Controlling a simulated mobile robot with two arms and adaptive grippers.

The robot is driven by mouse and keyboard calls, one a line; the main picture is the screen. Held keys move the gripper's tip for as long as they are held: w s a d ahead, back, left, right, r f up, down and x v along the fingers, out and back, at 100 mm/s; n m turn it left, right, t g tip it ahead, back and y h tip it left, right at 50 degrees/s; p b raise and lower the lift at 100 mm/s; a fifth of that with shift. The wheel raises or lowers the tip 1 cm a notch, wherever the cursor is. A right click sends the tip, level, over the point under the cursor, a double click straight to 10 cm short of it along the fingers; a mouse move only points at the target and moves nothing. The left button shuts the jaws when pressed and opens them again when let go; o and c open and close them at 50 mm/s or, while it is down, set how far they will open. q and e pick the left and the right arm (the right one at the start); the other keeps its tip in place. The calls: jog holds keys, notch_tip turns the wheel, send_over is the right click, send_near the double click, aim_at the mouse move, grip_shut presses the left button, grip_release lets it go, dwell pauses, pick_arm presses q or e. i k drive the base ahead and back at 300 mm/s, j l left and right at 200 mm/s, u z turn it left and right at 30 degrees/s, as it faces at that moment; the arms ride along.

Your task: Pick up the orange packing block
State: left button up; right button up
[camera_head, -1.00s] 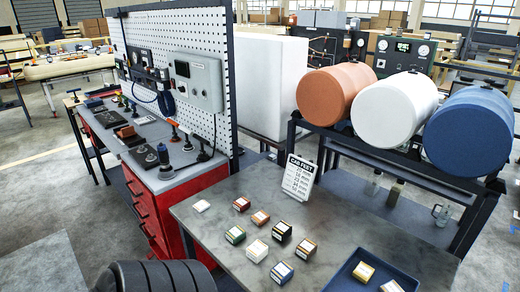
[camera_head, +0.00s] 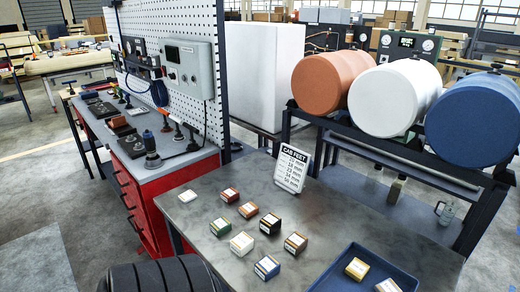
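Several small packing blocks with white label tops stand on the grey table (camera_head: 330,215). Three have reddish or orange-brown sides: one at the back (camera_head: 229,196), one just in front of it (camera_head: 248,211), and one further right and nearer (camera_head: 295,243). I cannot tell which of these is the orange one. Around them are a green-sided block (camera_head: 220,228), a black-sided block (camera_head: 270,225), a pale block (camera_head: 242,244), a blue-sided block (camera_head: 267,268) and a flat white block (camera_head: 187,196). Neither of my grippers is in view.
A sign (camera_head: 291,170) stands at the table's back edge. Behind is a rack with orange (camera_head: 318,84), white and blue cylinders. A red-drawered bench (camera_head: 150,215) and pegboard are left.

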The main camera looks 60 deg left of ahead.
aim_at(249, 210)
jog(key=i+u, duration=0.1)
jog(key=u, duration=0.65)
jog(key=i+l+u, duration=0.1)
jog(key=u, duration=0.25)
